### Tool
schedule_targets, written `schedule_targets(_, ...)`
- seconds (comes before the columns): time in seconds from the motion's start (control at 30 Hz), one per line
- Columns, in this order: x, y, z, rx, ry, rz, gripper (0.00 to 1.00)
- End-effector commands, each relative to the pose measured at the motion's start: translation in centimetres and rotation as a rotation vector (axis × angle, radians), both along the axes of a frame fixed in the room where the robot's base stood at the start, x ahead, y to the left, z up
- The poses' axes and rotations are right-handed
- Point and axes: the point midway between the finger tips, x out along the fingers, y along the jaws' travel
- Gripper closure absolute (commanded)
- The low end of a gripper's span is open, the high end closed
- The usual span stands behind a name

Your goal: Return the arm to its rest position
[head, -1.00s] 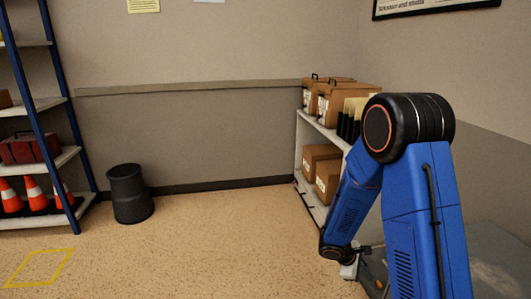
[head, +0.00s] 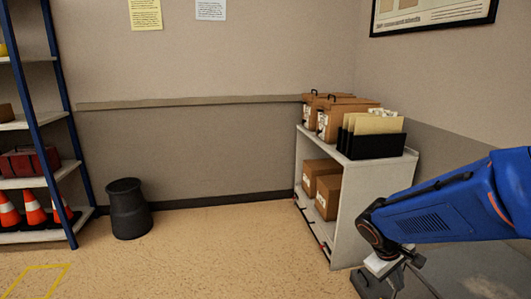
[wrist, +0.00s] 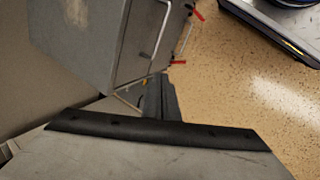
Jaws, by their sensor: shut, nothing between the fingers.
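My blue arm (head: 440,215) enters the head view from the right edge and slopes down to the left. My gripper (head: 385,285) is low at the bottom edge of the head view, in front of the low white shelf unit. It is shut and holds nothing. Its tips are hard to make out there. The wrist view looks down past a grey surface with a black edge strip (wrist: 155,132) that fills its lower part.
The white shelf unit (head: 343,205) bears brown boxes and a black file holder (head: 375,145). A black bin (head: 128,210) stands by the back wall. A blue-posted rack (head: 58,140) with cones is at left. Open floor (head: 200,255) lies between. The wrist view shows a grey cabinet (wrist: 95,45).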

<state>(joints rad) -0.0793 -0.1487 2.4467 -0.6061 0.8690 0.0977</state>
Motion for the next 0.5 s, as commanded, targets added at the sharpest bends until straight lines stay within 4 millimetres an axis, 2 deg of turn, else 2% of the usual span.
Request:
schedule_targets(0.1, -2.0, 0.6, 1.9, 0.054, -0.051, -0.049, 1.00)
schedule_targets(0.5, -8.4, 3.3, 6.5, 0.253, -0.203, -0.182, 1.00)
